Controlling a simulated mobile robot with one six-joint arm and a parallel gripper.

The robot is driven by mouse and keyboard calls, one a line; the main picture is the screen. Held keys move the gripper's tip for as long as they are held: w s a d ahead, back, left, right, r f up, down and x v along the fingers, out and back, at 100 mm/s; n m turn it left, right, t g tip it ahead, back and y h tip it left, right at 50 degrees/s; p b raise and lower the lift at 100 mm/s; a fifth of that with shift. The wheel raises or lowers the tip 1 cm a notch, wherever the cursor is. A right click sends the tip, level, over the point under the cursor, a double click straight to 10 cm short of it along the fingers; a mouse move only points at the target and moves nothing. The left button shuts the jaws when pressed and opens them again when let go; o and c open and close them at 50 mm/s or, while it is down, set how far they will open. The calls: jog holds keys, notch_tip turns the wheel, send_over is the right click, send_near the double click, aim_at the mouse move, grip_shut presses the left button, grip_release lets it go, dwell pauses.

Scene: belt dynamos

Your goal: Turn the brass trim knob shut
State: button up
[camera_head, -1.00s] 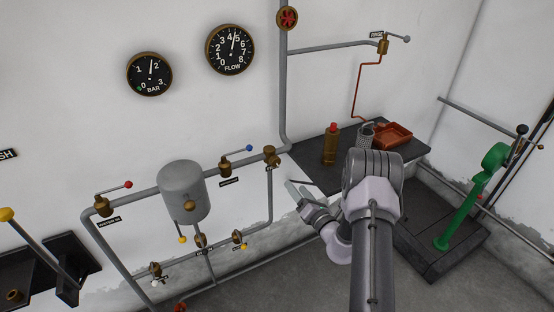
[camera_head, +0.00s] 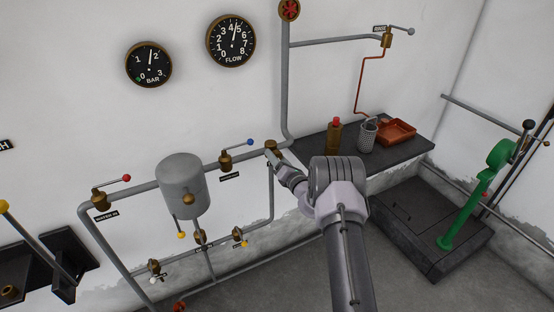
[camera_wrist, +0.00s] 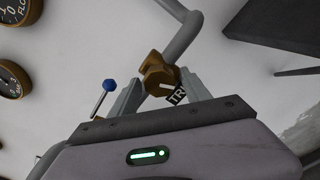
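The brass trim knob (camera_head: 273,146) sits on the grey wall pipe at the foot of the vertical riser. It also shows in the wrist view (camera_wrist: 159,79), beside a black label reading "TR", the rest of which is hidden. My gripper (camera_wrist: 160,88) is open, its two grey fingers apart on either side of the knob in that view. In the head view, my gripper (camera_head: 274,159) is right at the knob and partly covers it. I cannot tell whether the fingers touch it.
A blue-tipped lever valve (camera_head: 226,161) is just left of the knob, and a grey tank (camera_head: 181,187) is farther left. The riser pipe (camera_head: 285,90) climbs above the knob. A dark bench (camera_head: 400,155) with a bottle (camera_head: 334,137) and red tray (camera_head: 397,131) stands to the right.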

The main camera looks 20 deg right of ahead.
grip_shut()
